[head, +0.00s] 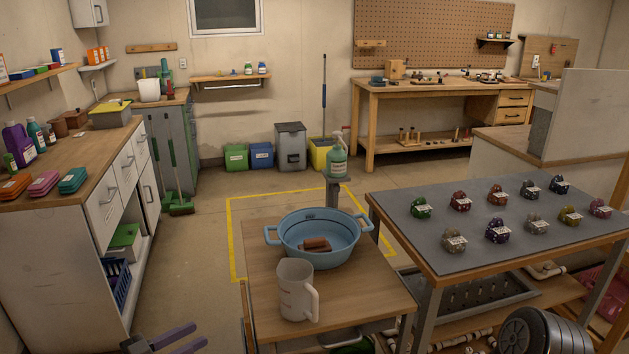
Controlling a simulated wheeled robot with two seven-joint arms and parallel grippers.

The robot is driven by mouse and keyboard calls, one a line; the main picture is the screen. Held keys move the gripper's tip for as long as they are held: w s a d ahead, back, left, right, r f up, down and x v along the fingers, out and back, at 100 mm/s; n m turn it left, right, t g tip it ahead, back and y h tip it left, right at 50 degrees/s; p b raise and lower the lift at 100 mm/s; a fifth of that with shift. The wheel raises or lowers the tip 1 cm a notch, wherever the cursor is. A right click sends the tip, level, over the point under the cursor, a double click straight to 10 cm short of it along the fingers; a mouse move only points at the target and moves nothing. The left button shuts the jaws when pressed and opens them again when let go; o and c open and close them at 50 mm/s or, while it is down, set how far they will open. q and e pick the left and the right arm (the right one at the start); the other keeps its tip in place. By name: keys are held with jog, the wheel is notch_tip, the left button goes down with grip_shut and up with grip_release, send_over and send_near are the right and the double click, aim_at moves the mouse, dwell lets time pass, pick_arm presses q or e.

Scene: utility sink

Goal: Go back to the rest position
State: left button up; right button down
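My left gripper (200,333) shows at the bottom edge, left of the wooden sink stand. Its two fingers are apart with nothing between them. It is clear of the stand and the cabinet. My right gripper is not in view. A blue two-handled basin (290,237) sits on the wooden stand (262,290) with brown pieces (316,244) inside. A pale pitcher (295,290) stands upright in front of the basin. A green pump bottle (337,160) stands behind the basin.
A grey-topped table (400,235) at right holds several coloured, tagged lumps. A white cabinet (120,190) with a wooden top lines the left side. A wooden workbench (440,90) is at the back. Floor between cabinet and stand (190,260) is clear.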

pick_arm(q)
notch_tip(320, 180, down, 8)
jog(key=w+a+n+t+y, duration=0.1)
jog(key=w+a+n+y, duration=0.1)
jog(key=n+y, duration=0.45)
jog(key=s+d+f+n+g+y, duration=0.1)
jog(key=s+d+f+n, duration=0.1)
jog(key=f, duration=0.3)
jog(key=s+d+f+n+g+y, duration=0.1)
jog(key=s+d+f+n, duration=0.1)
jog(key=f, duration=0.3)
jog(key=s+d+f+g, duration=0.5)
jog(key=s+d, duration=0.3)
jog(key=s, duration=0.4)
jog(key=s+d+f+g+p, duration=0.1)
jog(key=s+d+f+g, duration=0.4)
jog(key=s+d, duration=0.4)
jog(key=s+n, duration=0.1)
jog(key=s, duration=0.2)
jog(key=shift+s, duration=0.35)
jog(key=shift+d, duration=0.1)
